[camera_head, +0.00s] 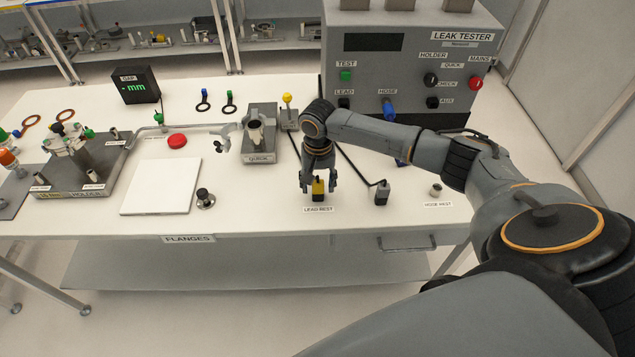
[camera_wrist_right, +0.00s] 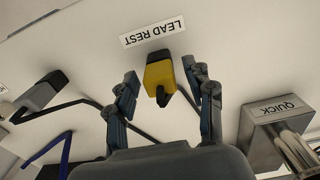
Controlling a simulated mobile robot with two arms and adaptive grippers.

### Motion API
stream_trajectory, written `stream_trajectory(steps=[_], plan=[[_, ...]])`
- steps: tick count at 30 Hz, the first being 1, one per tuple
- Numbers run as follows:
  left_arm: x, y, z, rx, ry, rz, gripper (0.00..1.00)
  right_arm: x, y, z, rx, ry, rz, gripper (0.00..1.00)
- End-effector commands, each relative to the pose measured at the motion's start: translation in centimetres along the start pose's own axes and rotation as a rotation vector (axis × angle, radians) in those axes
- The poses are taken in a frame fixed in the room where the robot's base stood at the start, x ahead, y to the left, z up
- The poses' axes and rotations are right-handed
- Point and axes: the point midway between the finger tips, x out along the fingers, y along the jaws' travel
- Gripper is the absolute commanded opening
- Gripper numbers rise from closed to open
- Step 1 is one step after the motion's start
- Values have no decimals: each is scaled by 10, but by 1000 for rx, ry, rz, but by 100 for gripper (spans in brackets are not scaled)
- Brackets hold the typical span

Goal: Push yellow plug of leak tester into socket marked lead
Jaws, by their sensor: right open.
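The yellow plug (camera_head: 318,189) stands on the table behind the LEAD REST label, with a black lead at its back. In the right wrist view the yellow plug (camera_wrist_right: 158,76) sits between my fingers. My right gripper (camera_head: 319,183) points down over it, fingers open on either side with a visible gap, not closed on it. The grey leak tester (camera_head: 375,70) stands at the back right. Its dark LEAD socket (camera_head: 344,103) is on the front panel, lower left, under the LEAD label. My left gripper is not in view.
A grey block connector (camera_head: 382,193) lies right of the plug. A blue HOSE fitting (camera_head: 388,108) is beside the LEAD socket. The metal QUICK block (camera_head: 260,140) stands left of my gripper. A white plate (camera_head: 160,187) lies further left. My right arm crosses before the tester.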

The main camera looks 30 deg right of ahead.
Motion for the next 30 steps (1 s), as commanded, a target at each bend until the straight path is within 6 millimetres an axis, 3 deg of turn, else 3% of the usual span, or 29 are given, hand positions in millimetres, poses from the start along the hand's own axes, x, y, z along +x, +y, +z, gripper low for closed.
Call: stream_trajectory(steps=[10,18,30], plan=[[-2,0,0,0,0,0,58,0,0,0,-1,0,0,51],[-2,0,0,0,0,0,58,0,0,0,0,1,0,0],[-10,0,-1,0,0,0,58,-7,0,-1,0,2,-1,0]])
